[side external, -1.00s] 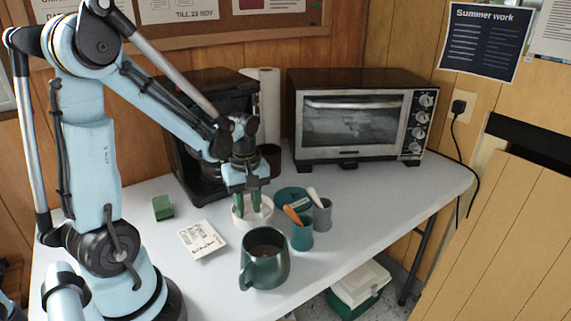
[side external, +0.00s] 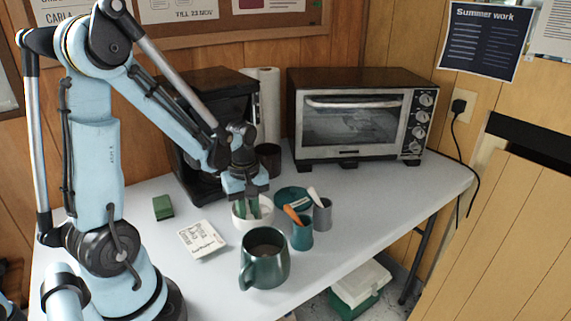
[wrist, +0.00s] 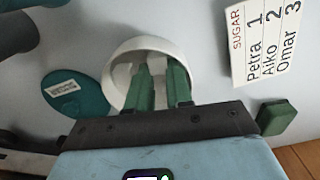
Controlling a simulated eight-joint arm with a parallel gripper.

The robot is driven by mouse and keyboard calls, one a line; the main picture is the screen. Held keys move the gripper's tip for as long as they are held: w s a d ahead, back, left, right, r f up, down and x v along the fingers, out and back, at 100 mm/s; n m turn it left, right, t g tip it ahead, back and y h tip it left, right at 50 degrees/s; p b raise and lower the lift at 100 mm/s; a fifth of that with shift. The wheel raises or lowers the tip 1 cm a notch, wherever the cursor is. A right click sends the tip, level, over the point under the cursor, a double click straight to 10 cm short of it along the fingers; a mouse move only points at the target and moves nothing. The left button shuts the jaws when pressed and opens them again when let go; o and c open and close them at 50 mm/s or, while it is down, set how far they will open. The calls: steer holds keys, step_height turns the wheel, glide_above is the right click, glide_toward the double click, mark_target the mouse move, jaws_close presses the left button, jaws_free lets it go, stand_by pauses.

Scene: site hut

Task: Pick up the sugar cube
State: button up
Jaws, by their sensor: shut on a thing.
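A white bowl (side external: 240,221) stands on the table in front of the coffee machine; it also shows in the wrist view (wrist: 118,60). My gripper (side external: 253,208) points down with its green fingertips inside the bowl. In the wrist view the two fingers (wrist: 161,80) are close together with a narrow gap. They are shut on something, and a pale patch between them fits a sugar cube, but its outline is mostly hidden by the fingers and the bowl.
A teal mug (side external: 265,262) stands in front of the bowl. Right of it are a teal cup (side external: 302,236), a grey cup (side external: 322,217) and a teal lid (wrist: 72,100). A sugar card (side external: 202,240) and green block (side external: 162,207) lie left. The coffee machine (side external: 185,170) stands behind.

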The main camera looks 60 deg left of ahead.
steer(key=shift+r, duration=0.8)
steer(key=r, duration=0.1)
steer(key=d+r, duration=0.1)
steer(key=r, duration=0.1)
step_height(320, 180, up, 6)
glide_above(266, 230)
steer(key=shift+w+a+f, duration=0.1)
steer(key=shift+a+f, duration=0.05)
steer(key=shift+d+r, duration=0.3)
steer(key=shift+d, duration=0.2)
steer(key=shift+s+d+f, duration=0.4)
steer(key=shift+d+f, duration=0.1)
steer(key=shift+f, duration=0.15)
steer(key=shift+s+d+f, duration=0.35)
steer(key=shift+d+f, duration=0.15)
steer(key=shift+f, duration=0.2)
steer(key=shift+s+d+f, duration=0.4)
steer(key=shift+d+f, duration=0.1)
steer(key=shift+f, duration=0.15)
